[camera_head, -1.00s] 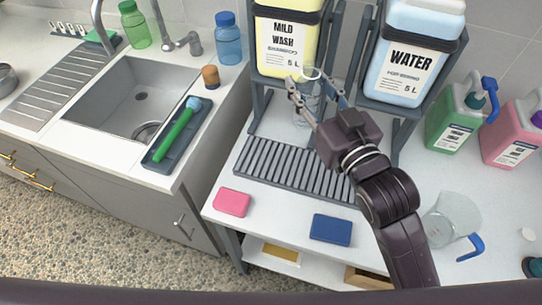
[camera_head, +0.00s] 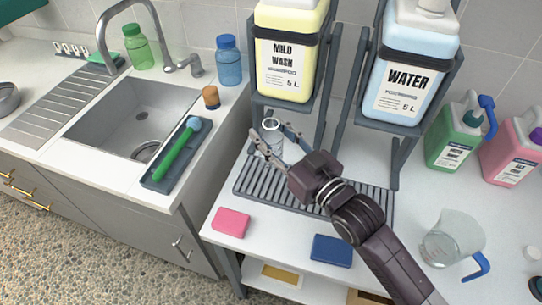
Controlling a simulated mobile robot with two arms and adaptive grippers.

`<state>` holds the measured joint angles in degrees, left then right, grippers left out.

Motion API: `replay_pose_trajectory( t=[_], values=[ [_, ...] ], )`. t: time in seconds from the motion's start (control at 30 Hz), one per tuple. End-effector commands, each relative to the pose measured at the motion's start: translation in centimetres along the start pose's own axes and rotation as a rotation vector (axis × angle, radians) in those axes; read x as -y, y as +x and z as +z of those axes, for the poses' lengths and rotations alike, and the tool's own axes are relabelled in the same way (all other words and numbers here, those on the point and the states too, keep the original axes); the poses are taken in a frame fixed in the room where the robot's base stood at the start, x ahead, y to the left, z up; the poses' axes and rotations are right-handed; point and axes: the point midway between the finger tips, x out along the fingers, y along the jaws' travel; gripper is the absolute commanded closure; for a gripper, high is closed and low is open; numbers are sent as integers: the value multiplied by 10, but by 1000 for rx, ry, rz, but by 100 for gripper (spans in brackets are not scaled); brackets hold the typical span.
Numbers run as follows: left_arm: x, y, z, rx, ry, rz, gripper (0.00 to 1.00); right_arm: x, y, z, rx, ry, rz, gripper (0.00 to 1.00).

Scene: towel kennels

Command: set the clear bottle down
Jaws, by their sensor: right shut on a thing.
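The clear bottle (camera_head: 273,145) is upright, its pale round mouth showing below the front of the yellow Mild Wash container (camera_head: 286,60). My right gripper (camera_head: 268,133) is shut on it near the neck, one finger on each side. The bottle's base is partly hidden by the gripper, and I cannot tell whether it touches the slatted grey drip rack (camera_head: 258,185) below. My left gripper is not in view.
The Water container (camera_head: 402,80) stands in a grey stand to the right. A pink sponge (camera_head: 231,222) and a blue sponge (camera_head: 332,250) lie in front of the rack. A clear jug (camera_head: 452,238) with a blue handle stands at right. A sink (camera_head: 135,110) is at left.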

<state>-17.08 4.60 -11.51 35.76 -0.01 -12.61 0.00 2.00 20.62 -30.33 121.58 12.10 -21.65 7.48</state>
Motion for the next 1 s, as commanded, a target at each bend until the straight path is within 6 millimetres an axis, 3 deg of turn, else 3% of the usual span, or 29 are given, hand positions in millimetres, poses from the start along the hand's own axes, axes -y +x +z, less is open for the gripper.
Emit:
replay_pose_trajectory(
  t=[0.1, 0.27, 0.53, 0.97, 1.0],
  values=[
    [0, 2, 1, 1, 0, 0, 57, 0, 0, 22, 2, -1, 1, 81],
    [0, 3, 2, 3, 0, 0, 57, 0, 0, 34, -1, -2, 1, 81],
    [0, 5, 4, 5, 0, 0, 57, 0, 0, 71, 0, -1, 0, 81],
    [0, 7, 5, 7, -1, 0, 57, 0, 0, 77, -2, -2, 0, 81],
    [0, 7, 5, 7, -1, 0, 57, 0, 0, 77, -2, -2, 0, 59]
  ],
)
